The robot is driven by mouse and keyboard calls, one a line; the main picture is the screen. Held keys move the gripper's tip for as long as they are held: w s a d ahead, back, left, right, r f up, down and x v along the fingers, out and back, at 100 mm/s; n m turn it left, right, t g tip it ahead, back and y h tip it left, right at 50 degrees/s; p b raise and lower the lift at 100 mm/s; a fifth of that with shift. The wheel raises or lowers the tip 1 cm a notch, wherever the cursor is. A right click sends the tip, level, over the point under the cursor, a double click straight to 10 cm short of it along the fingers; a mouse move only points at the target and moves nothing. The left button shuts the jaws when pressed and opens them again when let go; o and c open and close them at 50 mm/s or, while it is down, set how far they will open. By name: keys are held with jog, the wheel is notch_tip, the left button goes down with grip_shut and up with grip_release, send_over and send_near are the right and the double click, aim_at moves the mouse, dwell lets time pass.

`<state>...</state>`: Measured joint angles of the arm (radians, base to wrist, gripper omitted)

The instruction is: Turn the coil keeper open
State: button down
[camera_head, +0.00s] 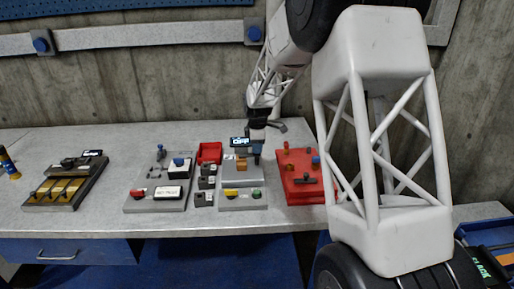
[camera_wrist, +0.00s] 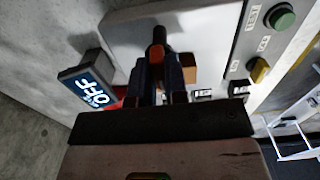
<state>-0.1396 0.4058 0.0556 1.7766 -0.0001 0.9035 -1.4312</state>
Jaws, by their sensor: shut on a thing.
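My gripper (camera_wrist: 160,65) is shut on a dark upright post (camera_wrist: 158,38), whose rounded end shows beyond the fingers in the wrist view. I cannot tell for sure that this post is the coil keeper. In the head view my gripper (camera_head: 257,150) is over the back right of a grey panel (camera_head: 243,204); the arm and fingers hide the grip there. An orange-brown block (camera_head: 241,164) is on the panel close by.
A red panel (camera_head: 300,188) with knobs stands to the right. Left are small dark blocks (camera_head: 207,182), a red bin (camera_head: 210,152) and another grey panel (camera_head: 140,204). Bare tabletop (camera_head: 105,190) lies farther left.

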jog(key=shift+r+m, duration=0.1)
jog(key=shift+m, duration=0.3)
jog(key=m, duration=0.8)
jog(key=shift+m, duration=0.4)
jog(key=m, duration=0.4)
jog(key=shift+m, duration=2.2)
jog(key=c, duration=1.1)
grip_release()
jog(key=shift+c, duration=0.2)
